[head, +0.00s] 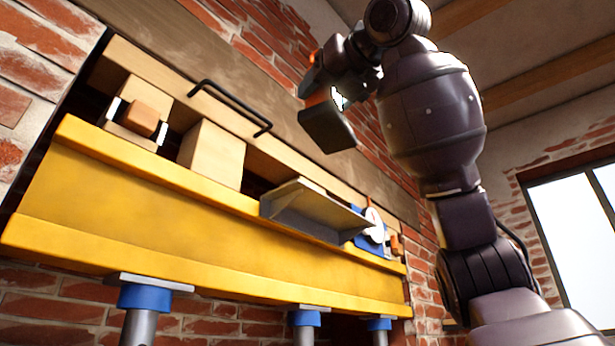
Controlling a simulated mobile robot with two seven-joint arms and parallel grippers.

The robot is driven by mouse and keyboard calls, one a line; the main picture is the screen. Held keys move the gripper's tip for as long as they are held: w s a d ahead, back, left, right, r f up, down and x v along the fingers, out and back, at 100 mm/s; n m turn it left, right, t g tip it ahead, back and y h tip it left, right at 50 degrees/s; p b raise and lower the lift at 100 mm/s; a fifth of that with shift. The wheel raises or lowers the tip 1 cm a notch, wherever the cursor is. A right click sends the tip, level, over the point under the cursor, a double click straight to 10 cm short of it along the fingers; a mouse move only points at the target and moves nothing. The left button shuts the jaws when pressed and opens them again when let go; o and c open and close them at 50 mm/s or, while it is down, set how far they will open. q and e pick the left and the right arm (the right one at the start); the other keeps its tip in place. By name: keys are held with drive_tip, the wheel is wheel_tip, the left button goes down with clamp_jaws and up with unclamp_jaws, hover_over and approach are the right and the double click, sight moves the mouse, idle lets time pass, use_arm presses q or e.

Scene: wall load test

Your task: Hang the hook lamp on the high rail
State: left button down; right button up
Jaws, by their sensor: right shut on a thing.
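The high rail (230,107) is a black bar with bent ends, fixed to a wooden board on the brick wall. My right gripper (326,98) is raised at upper centre, to the right of the rail in the picture. It is shut on a dark, box-like thing (328,128), apparently the hook lamp. This thing hangs tilted below the gripper and looks apart from the rail. Its hook cannot be made out. My left gripper is not in view.
A yellow beam (130,215) on blue-topped posts runs below the rail. On it are wooden blocks (213,153), a grey angled plate (312,208) and a blue-and-white item (373,228). A window (575,225) is at the right. The space just before the rail looks clear.

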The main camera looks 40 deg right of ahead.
drive_tip(key=shift+s+a+r, duration=0.1)
drive_tip(key=shift+s+r, duration=0.05)
drive_tip(key=shift+w, duration=1.1)
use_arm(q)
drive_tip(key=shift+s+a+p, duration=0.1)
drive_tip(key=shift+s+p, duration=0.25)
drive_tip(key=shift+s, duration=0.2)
use_arm(e)
drive_tip(key=w, duration=0.9)
drive_tip(key=shift+w+a, duration=0.35)
drive_tip(key=shift+a, duration=0.1)
drive_tip(key=shift+w, duration=0.3)
drive_tip(key=shift+w+a, duration=0.1)
drive_tip(key=shift+w, duration=1.3)
